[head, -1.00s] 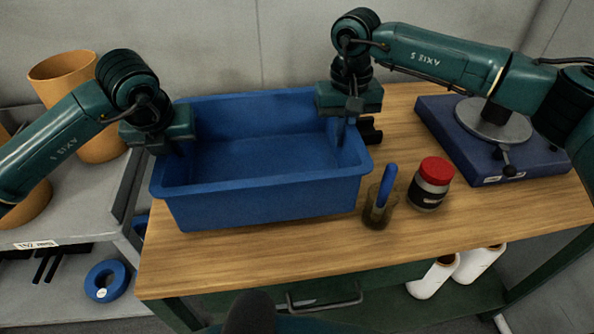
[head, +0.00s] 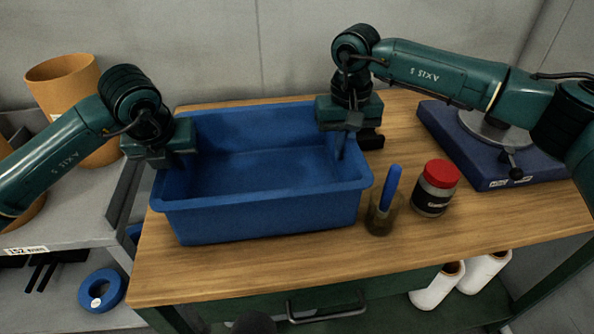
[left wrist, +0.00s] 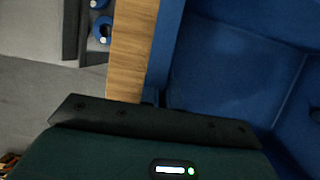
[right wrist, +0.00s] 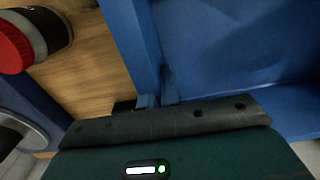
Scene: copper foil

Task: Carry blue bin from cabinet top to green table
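The blue bin (head: 265,217) is upright and looks empty, over the left part of a wood-topped table (head: 300,262) with a green frame and drawer. Whether its base touches the wood I cannot tell. My left gripper (head: 178,158) is at the bin's left wall and my right gripper (head: 343,145) at its right wall. Each looks shut on the rim, though the fingertips are mostly hidden. The bin wall runs into the left gripper in the left wrist view (left wrist: 160,60) and into the right gripper in the right wrist view (right wrist: 135,40).
A cup with a blue tool (head: 382,212) and a red-lidded jar (head: 436,188) stand just right of the bin. A blue slab with a metal disc (head: 480,160) lies at the right. A grey shelf (head: 60,225) with orange pots (head: 65,85) stands left. A wall is behind.

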